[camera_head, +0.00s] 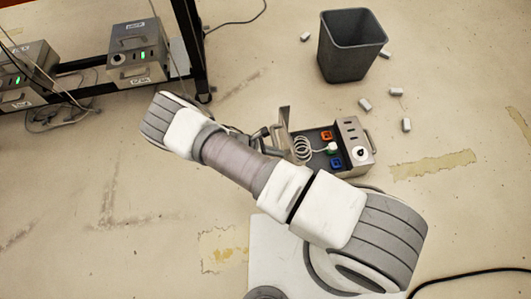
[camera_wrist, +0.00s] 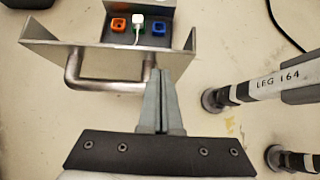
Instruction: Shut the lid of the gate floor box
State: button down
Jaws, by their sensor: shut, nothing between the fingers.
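The floor box (camera_head: 329,167) stands on the floor near the middle of the head view, with its lid (camera_head: 284,118) up. Orange, white-green and blue fittings and a coiled white cord show inside it. In the wrist view the lid (camera_wrist: 108,61) is a wide metal plate with a U-shaped handle (camera_wrist: 85,86) on my side, and the sockets lie beyond it. My gripper (camera_wrist: 160,75) is shut and empty, its fingertips over the handle's right leg in the picture. I cannot tell whether they touch it. In the head view my arm hides most of the gripper.
A grey bin (camera_head: 351,50) stands behind the box, with several small white pieces on the floor around it. Two metal units with green lights (camera_head: 138,52) (camera_head: 22,75) are at the upper left, beside a black post (camera_head: 190,45). A black cable (camera_head: 465,275) lies at lower right.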

jog(key=shift+w+d, duration=0.2)
jog(key=shift+d, duration=0.75)
jog(key=shift+r, duration=0.1)
